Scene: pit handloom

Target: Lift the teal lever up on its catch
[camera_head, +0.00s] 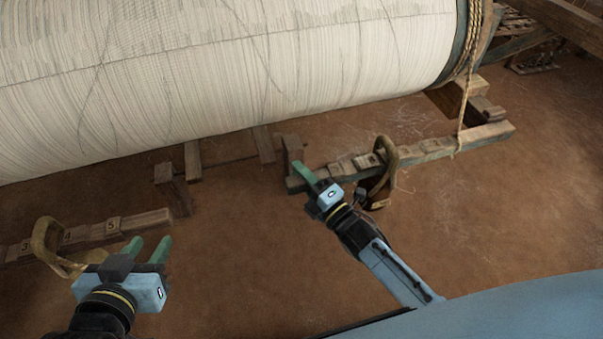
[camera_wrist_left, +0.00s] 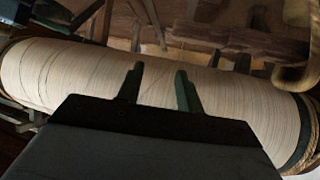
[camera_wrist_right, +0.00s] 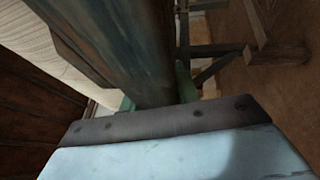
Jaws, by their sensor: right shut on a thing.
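The teal lever (camera_wrist_right: 125,45) shows in the right wrist view as a worn, dull blue-green wooden bar. It runs from the top down between the fingers of my right gripper (camera_wrist_right: 157,92), which is shut on it. In the head view my right gripper (camera_head: 305,174) is at the left end of a notched wooden beam; I cannot pick out the lever there. The catch is not clear in any view. My left gripper (camera_head: 147,249) is open and empty at the lower left; its spread fingers (camera_wrist_left: 160,85) also show in the left wrist view.
A large cloth-wound roller (camera_head: 230,70) fills the upper left. The notched beam (camera_head: 440,145) carries a curved brown handle (camera_head: 385,160). A numbered beam (camera_head: 85,237) with another curved handle (camera_head: 45,240) lies near my left gripper. Bare earth floor is free between the arms.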

